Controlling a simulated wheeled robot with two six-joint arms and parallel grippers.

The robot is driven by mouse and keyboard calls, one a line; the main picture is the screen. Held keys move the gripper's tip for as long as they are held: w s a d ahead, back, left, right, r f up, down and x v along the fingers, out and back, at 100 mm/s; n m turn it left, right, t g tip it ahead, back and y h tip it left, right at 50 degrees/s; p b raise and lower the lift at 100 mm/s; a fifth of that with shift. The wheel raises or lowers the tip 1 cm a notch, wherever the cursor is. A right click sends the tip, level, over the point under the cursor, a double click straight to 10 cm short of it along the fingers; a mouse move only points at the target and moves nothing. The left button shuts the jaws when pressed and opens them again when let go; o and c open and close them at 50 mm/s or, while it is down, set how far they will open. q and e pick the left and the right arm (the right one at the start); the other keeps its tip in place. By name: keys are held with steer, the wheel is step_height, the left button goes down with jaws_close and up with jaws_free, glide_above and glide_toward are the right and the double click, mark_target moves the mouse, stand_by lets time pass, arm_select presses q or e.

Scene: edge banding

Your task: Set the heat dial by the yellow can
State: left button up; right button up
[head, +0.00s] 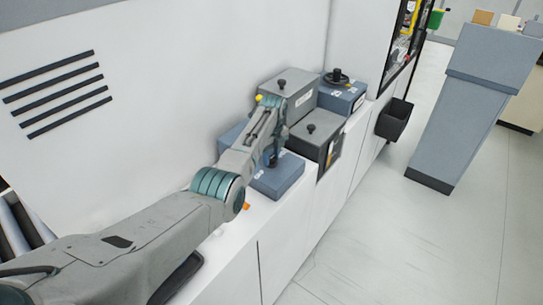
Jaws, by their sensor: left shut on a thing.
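My left gripper (273,160) points down over the front blue box (279,180) on the white ledge. It is shut on the dark knob on top of that box. The knob is mostly hidden by the fingers, so its setting cannot be read. White marks show on the box top beside it. A small yellow thing (259,98) shows just behind my left wrist; I cannot tell whether it is a can. My right gripper is not in view.
Behind stand a grey box (291,88) with a black knob, a blue box (343,98) with a dark handwheel, and a smaller grey box (318,130) with a knob. A black bin (394,119) hangs on the white front. A blue-grey pedestal (470,105) stands right; floor between is clear.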

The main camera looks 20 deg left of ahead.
mark_target(272, 158)
arm_select(q)
steer(key=shift+w+r, duration=0.15)
steer(key=shift+r, duration=0.1)
steer(key=o, duration=1)
steer(key=shift+f, duration=0.1)
step_height(272, 158, up, 11)
steer(key=b, duration=0.4)
steer(key=shift+f, duration=0.15)
